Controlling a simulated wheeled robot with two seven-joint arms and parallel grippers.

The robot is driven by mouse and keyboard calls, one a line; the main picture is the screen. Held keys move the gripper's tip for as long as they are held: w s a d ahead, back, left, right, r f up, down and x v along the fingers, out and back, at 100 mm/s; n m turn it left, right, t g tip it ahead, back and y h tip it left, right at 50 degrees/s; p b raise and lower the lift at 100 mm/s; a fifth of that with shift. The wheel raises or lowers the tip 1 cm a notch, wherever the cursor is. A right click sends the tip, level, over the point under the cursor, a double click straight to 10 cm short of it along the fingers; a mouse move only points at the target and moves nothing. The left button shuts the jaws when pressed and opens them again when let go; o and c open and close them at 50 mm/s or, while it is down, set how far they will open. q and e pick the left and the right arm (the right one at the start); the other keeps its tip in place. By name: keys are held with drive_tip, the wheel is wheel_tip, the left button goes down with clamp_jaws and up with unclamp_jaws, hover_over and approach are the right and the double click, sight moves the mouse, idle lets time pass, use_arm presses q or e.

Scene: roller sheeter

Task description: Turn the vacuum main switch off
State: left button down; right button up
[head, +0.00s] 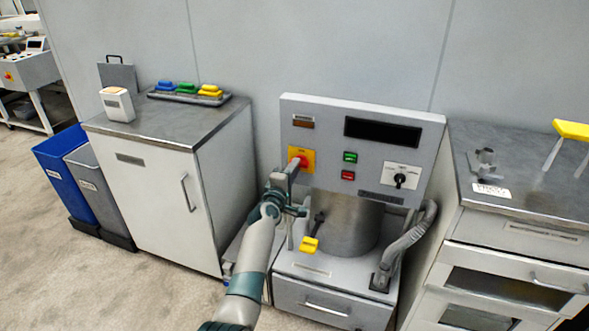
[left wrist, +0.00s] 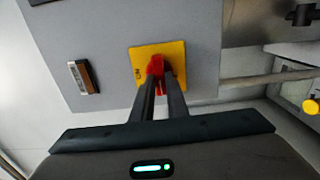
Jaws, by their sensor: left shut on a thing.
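The vacuum main switch is a red knob (left wrist: 156,67) on a yellow square plate (head: 308,154), on the left of the grey machine's control panel (head: 350,112). The yellow plate also shows in the left wrist view (left wrist: 178,54). My left gripper (head: 294,166) reaches up to the switch from below. In the left wrist view its two fingers (left wrist: 163,82) are shut on the red knob, one on each side. The fingers hide part of the knob. My right gripper is in neither view.
Green (head: 350,157) and red (head: 348,175) buttons and a black rotary selector (head: 400,180) sit right of the switch. A yellow-handled lever (head: 309,245) and a grey hose (head: 405,245) are below. Cabinets stand on both sides.

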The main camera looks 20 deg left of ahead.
use_arm(q)
drive_tip(key=c, duration=1.7)
unclamp_jaws()
drive_tip(key=shift+c, duration=0.2)
drive_tip(key=shift+s, duration=0.15)
